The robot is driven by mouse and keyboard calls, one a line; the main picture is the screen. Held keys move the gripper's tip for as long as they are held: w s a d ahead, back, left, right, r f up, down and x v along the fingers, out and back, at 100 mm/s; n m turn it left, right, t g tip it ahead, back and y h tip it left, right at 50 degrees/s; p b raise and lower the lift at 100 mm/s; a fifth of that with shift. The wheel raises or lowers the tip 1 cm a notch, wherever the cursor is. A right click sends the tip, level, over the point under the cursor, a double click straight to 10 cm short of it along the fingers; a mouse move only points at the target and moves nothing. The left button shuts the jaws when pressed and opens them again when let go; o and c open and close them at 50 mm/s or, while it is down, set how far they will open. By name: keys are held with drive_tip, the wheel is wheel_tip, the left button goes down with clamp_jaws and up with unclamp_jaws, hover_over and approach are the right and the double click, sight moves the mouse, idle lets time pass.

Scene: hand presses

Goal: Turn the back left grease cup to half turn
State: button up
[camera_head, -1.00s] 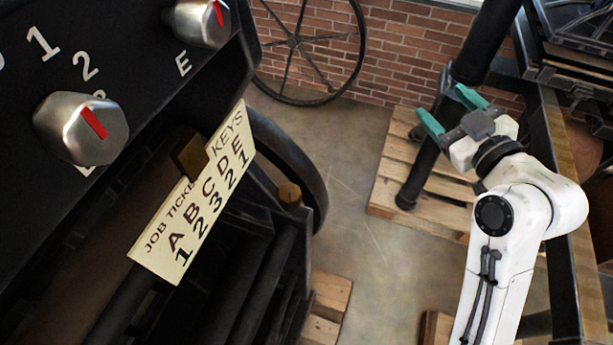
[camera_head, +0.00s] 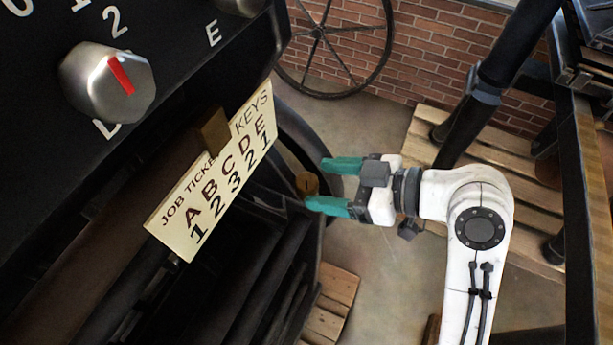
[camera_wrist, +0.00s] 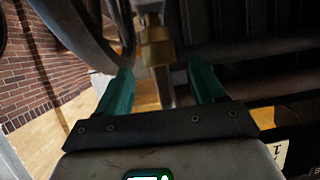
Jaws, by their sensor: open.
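A small brass grease cup (camera_head: 307,184) sits at the right side of the dark press, beside the wheel rim. It also shows as a brass fitting in the wrist view (camera_wrist: 157,46), upper middle. My gripper (camera_head: 315,184) is open, with its teal fingers pointing left at the cup. In the wrist view the cup appears between the two fingertips (camera_wrist: 158,68) and a little beyond them, with gaps on both sides. I cannot tell whether a finger touches it. The cup's turn marking is too small to read.
The press panel with a silver red-marked knob (camera_head: 108,82) fills the upper left. A job ticket card (camera_head: 215,180) hangs below it from a brass clip. A wheel (camera_head: 318,40) stands against the brick wall. Wooden pallets (camera_head: 510,195) lie at right. Floor shows below my gripper.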

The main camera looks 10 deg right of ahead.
sight(310, 182)
drive_tip(key=shift+x, duration=2.3)
drive_tip(key=c, duration=1)
drive_tip(key=shift+o, duration=0.2)
drive_tip(key=shift+m+t+h+p, duration=0.35)
drive_tip(key=shift+m+t+h, duration=0.15)
drive_tip(key=shift+m+t, duration=0.25)
drive_tip(key=o, duration=1)
drive_tip(key=shift+c, duration=0.2)
drive_tip(key=shift+d, duration=0.1)
